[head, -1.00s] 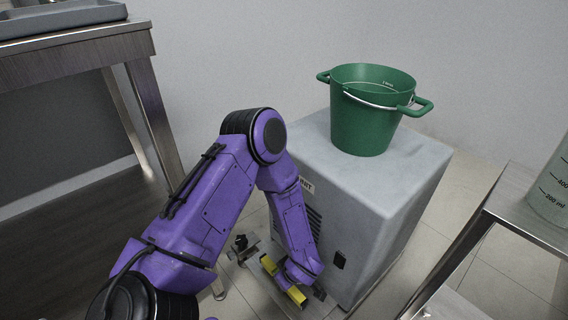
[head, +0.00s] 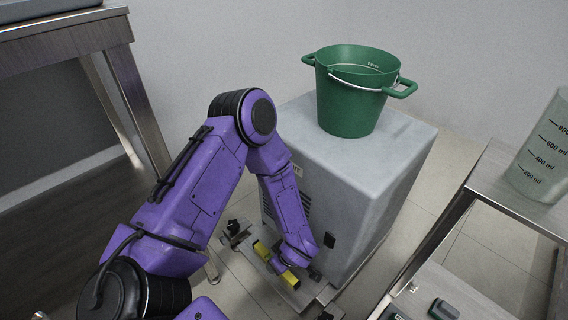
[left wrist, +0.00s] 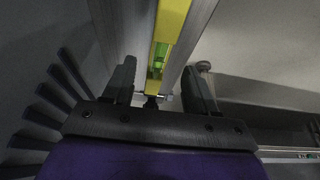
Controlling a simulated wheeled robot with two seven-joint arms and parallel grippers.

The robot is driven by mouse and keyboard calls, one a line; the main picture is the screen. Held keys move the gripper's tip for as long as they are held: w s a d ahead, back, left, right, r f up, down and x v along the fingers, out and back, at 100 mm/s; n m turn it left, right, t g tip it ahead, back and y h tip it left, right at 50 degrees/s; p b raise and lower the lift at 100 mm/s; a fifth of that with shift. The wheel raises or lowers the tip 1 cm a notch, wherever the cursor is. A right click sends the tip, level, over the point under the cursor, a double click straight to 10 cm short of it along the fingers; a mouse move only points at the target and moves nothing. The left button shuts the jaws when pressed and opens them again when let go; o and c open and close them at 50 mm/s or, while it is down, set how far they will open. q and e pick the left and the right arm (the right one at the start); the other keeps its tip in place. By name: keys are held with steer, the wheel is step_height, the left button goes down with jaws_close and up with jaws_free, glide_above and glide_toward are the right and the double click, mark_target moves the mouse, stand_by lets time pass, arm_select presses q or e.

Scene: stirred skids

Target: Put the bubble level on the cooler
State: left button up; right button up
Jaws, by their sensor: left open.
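The bubble level (head: 290,279) is a yellow bar lying low, beside the base of the cooler. The cooler (head: 375,180) is a grey box with a vent and a dark switch on its front. My left gripper (head: 278,265) is down at the level, and its hand hides the level's middle. In the left wrist view the open fingers of my left gripper (left wrist: 160,88) stand on either side of the bubble level (left wrist: 172,22), whose green vial shows between them. I cannot tell whether either finger touches it. My right gripper is not in view.
A green bucket (head: 352,100) stands on the cooler's top, with bare surface at the front and sides. A metal bench (head: 75,35) is at upper left. A steel table (head: 505,195) at right carries a graduated container (head: 545,150). Dark items (head: 443,309) lie at lower right.

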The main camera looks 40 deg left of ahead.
arm_select(q)
steer(key=p+v, duration=0.2)
steer(key=v, duration=0.3)
steer(key=shift+a, duration=0.2)
steer(key=s+a+m+t+p, duration=0.1)
steer(key=s+m, duration=0.4)
steer(key=s, duration=0.2)
steer(key=s+a+f+m+t+h+p, duration=0.1)
steer(key=s+m, duration=0.4)
steer(key=s, duration=0.3)
steer(key=shift+f+t, duration=0.3)
steer(key=shift+f, duration=0.05)
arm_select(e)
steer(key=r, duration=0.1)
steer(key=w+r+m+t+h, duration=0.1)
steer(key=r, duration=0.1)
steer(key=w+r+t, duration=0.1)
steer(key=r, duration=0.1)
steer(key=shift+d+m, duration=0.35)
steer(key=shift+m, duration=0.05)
arm_select(q)
steer(key=shift+w, duration=0.1)
